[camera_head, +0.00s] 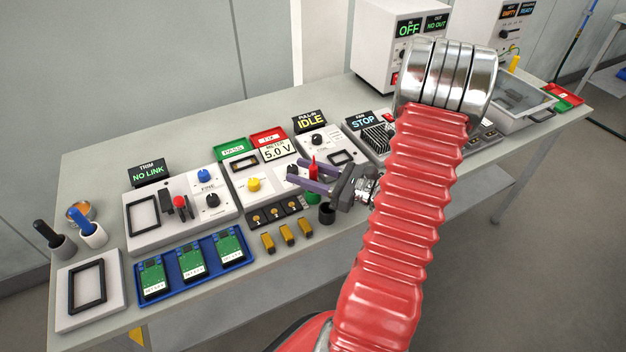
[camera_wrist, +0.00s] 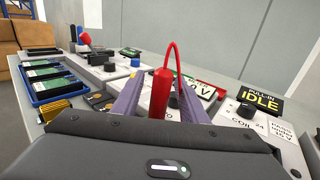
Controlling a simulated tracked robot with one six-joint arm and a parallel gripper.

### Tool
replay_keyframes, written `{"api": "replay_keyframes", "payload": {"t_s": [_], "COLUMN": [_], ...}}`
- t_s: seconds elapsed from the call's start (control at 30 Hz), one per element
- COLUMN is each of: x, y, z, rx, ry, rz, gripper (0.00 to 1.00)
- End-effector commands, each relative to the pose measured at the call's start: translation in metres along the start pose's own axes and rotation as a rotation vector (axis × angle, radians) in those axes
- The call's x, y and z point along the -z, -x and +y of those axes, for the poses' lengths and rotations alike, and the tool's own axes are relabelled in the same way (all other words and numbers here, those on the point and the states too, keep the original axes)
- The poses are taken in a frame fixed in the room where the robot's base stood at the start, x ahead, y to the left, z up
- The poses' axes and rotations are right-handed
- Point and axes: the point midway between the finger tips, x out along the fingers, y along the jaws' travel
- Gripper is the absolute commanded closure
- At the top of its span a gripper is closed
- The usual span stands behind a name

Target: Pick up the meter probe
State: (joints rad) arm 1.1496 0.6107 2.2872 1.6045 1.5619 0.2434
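The meter probe (camera_head: 313,169) is a slim red piece standing upright between the fingers of my gripper (camera_head: 307,173). In the wrist view the probe (camera_wrist: 160,93) is a red handle with a thin red lead curving over from its top. My gripper (camera_wrist: 160,90) shows there with one purple finger on each side of the probe. The fingers are apart, and a gap shows between them and the handle, so it is open around the probe. The probe's lower end is hidden behind the gripper body. A meter display (camera_head: 278,149) reads 5.0 V behind it.
A dark round cup (camera_head: 327,213) stands just below my gripper. Several yellow-brown parts (camera_head: 286,236) and a blue tray (camera_head: 218,262) of green boards lie at the front. The trim box (camera_head: 150,238) is left, a black-knobbed box (camera_head: 318,139) behind. The bench's back left (camera_head: 105,160) is clear.

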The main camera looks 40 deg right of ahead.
Motion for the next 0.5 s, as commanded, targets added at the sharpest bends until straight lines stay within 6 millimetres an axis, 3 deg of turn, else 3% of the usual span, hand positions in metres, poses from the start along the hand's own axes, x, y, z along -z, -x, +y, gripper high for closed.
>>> {"api": "replay_keyframes", "payload": {"t_s": [0.17, 0.5], "x": [0.0000, 0.0000], "y": [-0.0125, -0.0130], "z": [0.0004, 0.0000], "rx": [-0.001, 0.000], "ry": [-0.001, -0.001], "rz": [-0.001, -0.001], "gripper": [0.61, 0.61]}}
